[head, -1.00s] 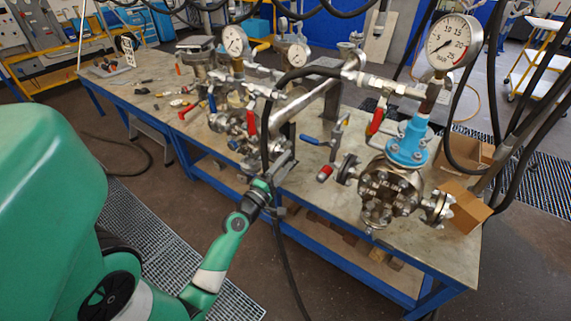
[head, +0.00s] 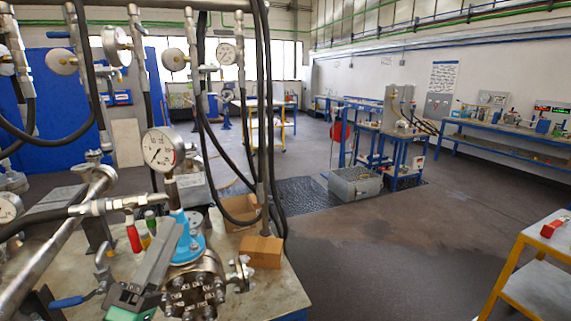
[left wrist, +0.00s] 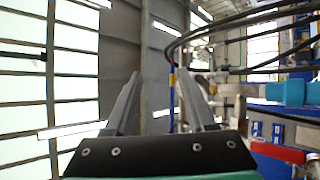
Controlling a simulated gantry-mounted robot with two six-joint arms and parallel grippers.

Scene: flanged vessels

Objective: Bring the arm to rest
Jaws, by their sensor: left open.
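My left gripper (head: 172,238) is in the head view at the lower left, its grey fingers pointing up. It overlaps the flanged vessel with a blue neck (head: 186,250) in the picture; I cannot tell the gap between them. In the left wrist view, my left gripper (left wrist: 164,92) has its two fingers apart with nothing between them. That view looks up toward the ceiling and windows. My right gripper is in neither view.
A pressure gauge (head: 160,149) stands above the vessel. Black hoses (head: 262,130) hang to its right. A cardboard box (head: 262,251) lies at the bench's right side. Open floor (head: 390,265) lies beyond, with a yellow-framed cart (head: 510,275) at the right.

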